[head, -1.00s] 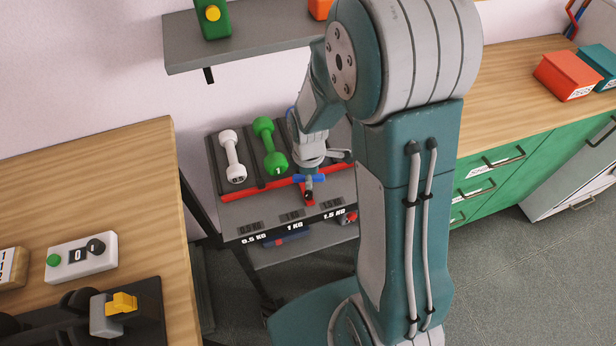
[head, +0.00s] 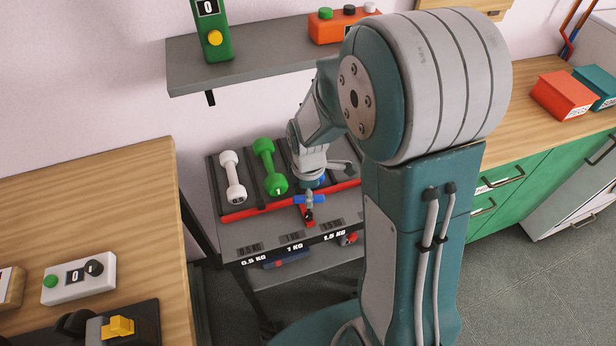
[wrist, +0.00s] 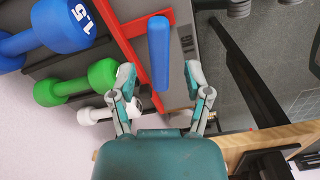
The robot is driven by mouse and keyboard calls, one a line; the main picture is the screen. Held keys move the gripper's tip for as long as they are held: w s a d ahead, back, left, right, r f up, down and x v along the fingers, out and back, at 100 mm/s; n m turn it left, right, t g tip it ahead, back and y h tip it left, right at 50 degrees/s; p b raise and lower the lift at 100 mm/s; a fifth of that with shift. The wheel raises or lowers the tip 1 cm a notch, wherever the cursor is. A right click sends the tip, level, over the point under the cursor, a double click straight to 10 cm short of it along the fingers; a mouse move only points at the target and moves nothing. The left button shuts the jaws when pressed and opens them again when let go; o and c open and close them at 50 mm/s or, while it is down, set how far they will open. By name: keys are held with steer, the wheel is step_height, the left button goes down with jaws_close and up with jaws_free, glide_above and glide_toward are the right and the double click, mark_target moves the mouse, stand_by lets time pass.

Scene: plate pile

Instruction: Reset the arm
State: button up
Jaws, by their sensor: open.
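My gripper (wrist: 160,76) is open, with its two fingers apart in the wrist view. A blue handle bar (wrist: 159,50) shows between and beyond the fingertips, with a gap on each side. In the head view my gripper (head: 322,178) hangs over the front of the dumbbell rack, just above the blue bar (head: 309,199) with its red stem. My arm hides part of the rack's right side. The gripper holds nothing that I can see.
White (head: 232,178) and green (head: 269,166) dumbbells lie on the rack; a blue dumbbell (wrist: 62,27) shows in the wrist view. A grey shelf (head: 270,60) is above. Wooden tables (head: 90,200) stand left and right. Grey floor is open at lower right.

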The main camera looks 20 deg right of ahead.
step_height(320, 180, up, 9)
steer(key=shift+f, duration=0.1)
steer(key=s+r+m+t, duration=0.5)
steer(key=s+r+m, duration=0.8)
steer(key=m, duration=0.1)
steer(key=shift+s+r, duration=0.15)
steer(key=shift+s, duration=0.1)
steer(key=shift+o, duration=0.2)
steer(key=shift+s+m+t, duration=0.3)
steer(key=shift+m, duration=0.2)
